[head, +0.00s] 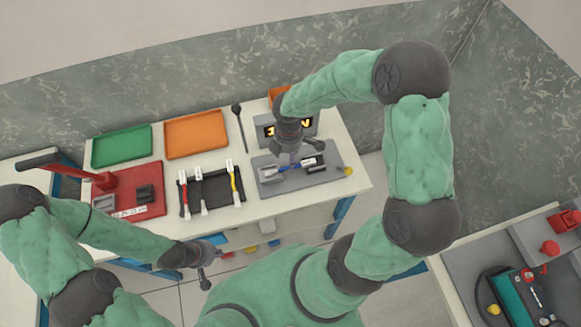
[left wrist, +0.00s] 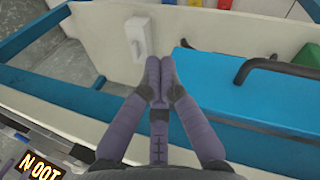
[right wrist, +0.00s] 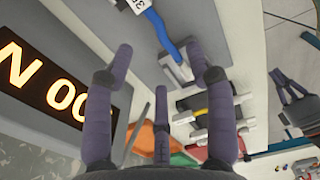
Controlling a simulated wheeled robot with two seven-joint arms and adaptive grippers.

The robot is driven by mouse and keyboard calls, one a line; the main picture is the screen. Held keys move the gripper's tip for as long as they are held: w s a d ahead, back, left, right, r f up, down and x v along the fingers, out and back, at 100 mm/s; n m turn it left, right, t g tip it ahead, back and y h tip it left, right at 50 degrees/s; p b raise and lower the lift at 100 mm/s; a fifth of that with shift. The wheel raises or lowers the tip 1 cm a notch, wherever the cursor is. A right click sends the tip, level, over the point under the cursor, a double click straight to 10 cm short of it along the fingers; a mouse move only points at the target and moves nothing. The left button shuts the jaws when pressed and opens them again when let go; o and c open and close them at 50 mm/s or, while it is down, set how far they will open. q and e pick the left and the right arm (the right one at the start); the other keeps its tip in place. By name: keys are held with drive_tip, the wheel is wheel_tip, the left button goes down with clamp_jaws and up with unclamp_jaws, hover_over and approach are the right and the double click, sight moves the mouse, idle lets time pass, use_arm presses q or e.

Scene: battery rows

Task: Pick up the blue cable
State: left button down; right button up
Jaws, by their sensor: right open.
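The blue cable (head: 283,168) lies on a grey pad (head: 325,173) at the right end of the table, with pale connectors at its ends. My right gripper (head: 296,158) is over the pad and hides part of the cable in the head view. In the right wrist view, the blue cable (right wrist: 163,31) and one connector (right wrist: 176,68) show between and beyond the open fingers (right wrist: 160,62), with nothing held. My left gripper (head: 204,278) is low in front of the table. Its fingers are together and empty in the left wrist view (left wrist: 160,75).
A lit display (head: 285,126) stands behind the pad. A black mat (head: 215,187) with red, white and yellow cables lies to its left. A red board (head: 135,190), a green tray (head: 122,147) and an orange tray (head: 196,134) are further left.

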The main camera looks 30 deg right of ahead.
drive_tip(key=shift+s+d+f+b, duration=0.15)
drive_tip(key=shift+f+b, duration=0.3)
drive_tip(key=shift+f, duration=0.9)
drive_tip(key=shift+d+f+b, duration=0.1)
drive_tip(key=shift+f+b, duration=0.35)
drive_tip(key=shift+f, duration=0.85)
clamp_jaws()
